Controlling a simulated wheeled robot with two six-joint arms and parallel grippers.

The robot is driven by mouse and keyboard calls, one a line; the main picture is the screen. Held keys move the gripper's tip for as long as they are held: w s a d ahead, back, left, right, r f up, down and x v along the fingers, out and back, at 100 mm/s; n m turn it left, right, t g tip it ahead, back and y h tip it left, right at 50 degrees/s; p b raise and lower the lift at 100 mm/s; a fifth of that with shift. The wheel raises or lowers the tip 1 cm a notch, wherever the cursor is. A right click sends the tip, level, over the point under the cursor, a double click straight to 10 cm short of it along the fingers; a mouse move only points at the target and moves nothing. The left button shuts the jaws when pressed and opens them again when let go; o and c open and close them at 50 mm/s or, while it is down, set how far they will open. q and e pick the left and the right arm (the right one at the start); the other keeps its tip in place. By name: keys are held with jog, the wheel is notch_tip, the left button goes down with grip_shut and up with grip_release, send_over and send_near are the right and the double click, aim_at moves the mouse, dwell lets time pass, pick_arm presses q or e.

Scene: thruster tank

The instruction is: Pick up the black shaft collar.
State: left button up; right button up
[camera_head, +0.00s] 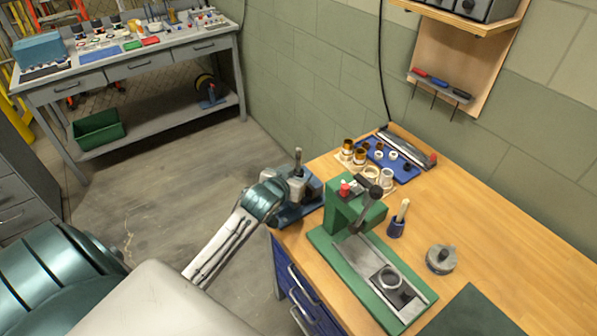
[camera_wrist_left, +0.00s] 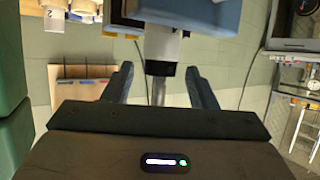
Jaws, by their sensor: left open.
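A black band that looks like the black shaft collar (camera_wrist_left: 160,68) sits around a thin grey upright shaft, against a white cylinder, in the left wrist view, which looks upside down. My left gripper (camera_wrist_left: 160,76) is open, with one finger on each side of the shaft and a gap on both sides of the collar. In the head view my left gripper (camera_head: 294,188) is at the bench's near-left corner, by the upright grey shaft (camera_head: 298,157). The collar is too small to make out there. My right gripper is not in view.
A green press (camera_head: 350,212) stands close right of the gripper. Behind it are a blue tray (camera_head: 405,175) of small parts and several rings. The right side of the bench (camera_head: 510,235) is clear.

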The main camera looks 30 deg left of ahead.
pick_arm(q)
jog(key=c, duration=1)
jog(key=shift+c, duration=0.3)
jog(key=shift+r, duration=0.5)
notch_tip(320, 180, up, 17)
jog(key=b, duration=0.2)
jog(key=shift+b, duration=0.35)
